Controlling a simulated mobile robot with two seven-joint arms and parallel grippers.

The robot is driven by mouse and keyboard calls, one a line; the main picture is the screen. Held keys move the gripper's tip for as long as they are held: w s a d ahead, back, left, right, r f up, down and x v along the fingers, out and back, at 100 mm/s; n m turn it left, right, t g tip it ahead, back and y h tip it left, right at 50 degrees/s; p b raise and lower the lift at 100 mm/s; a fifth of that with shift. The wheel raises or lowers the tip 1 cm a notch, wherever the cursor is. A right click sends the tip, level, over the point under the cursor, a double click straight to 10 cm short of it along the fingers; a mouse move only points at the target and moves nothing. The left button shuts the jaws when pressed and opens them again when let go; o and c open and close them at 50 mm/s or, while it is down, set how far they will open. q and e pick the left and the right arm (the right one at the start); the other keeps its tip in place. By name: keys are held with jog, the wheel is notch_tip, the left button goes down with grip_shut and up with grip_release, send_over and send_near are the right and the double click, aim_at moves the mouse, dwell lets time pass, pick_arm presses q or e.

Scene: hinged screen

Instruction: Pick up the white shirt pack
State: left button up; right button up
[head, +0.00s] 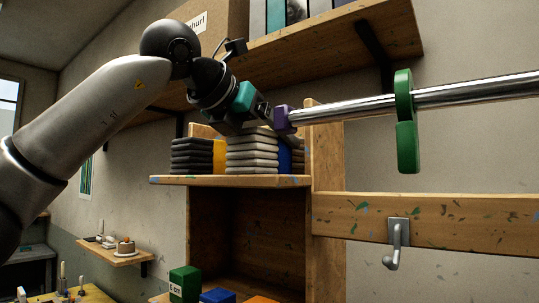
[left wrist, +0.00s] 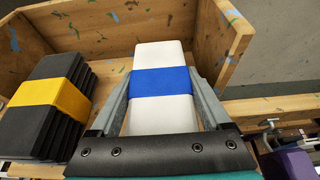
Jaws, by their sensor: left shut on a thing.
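The white shirt pack (left wrist: 160,55) has a blue band and shows in the left wrist view between the two fingers of my left gripper (left wrist: 161,75). The fingers press on its two long sides. In the head view a stack of white packs (head: 252,155) with a blue band stands on a wooden shelf, and my left gripper (head: 258,116) is right above it, shut on the top pack. The gripper partly hides the top of the stack, so I cannot tell whether the held pack is clear of those below. My right gripper is not in view.
A stack of black packs with a yellow band (head: 193,155) stands close on the left. The shelf (head: 230,181) has wooden sides. A metal rail (head: 460,90) with a purple block (head: 283,120) and a green clip (head: 404,120) runs on the right. A higher shelf (head: 340,35) hangs above.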

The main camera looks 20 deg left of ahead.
pick_arm(q)
jog(key=c, duration=0.3)
jog(key=shift+r, duration=0.2)
